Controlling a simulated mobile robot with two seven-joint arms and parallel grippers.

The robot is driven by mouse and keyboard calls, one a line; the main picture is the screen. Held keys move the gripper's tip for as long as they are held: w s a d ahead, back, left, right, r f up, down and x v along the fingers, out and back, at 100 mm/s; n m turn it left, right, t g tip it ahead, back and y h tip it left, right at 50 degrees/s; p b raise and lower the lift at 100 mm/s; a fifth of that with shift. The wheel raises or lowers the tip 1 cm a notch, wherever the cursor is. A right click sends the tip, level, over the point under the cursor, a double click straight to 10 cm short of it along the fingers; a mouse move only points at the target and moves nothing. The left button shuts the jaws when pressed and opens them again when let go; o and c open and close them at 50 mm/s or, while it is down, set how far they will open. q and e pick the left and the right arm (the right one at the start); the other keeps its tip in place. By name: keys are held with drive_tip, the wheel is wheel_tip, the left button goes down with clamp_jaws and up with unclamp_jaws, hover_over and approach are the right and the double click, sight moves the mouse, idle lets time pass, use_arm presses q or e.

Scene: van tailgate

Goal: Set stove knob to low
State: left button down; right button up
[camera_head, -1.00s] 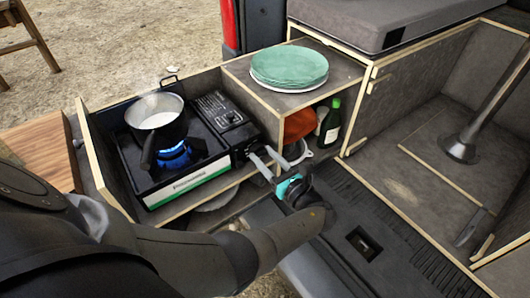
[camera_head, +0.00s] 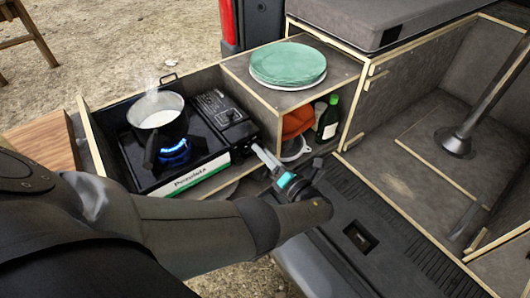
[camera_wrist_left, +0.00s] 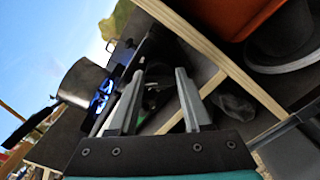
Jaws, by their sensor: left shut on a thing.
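The black camping stove (camera_head: 193,181) sits in the wooden drawer with its control end on the right. My left gripper (camera_head: 256,150) reaches the stove's right end from the front right. The knob is mostly hidden there by the fingers. In the left wrist view, the two grey fingers (camera_wrist_left: 155,86) are on either side of the dark knob (camera_wrist_left: 152,98), holding it. The knob's setting cannot be read. My right gripper is out of view.
A wooden box (camera_head: 267,107) with stacked green and white plates (camera_head: 288,65) on top stands right of the stove. A green bottle (camera_head: 328,120) and an orange item (camera_head: 297,122) are inside it. The drawer's wooden edge is close to my gripper.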

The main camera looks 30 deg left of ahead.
use_arm(q)
drive_tip(key=shift+a+m, duration=0.1)
drive_tip(key=shift+m, duration=0.3)
drive_tip(key=shift+c, duration=1.7)
unclamp_jaws()
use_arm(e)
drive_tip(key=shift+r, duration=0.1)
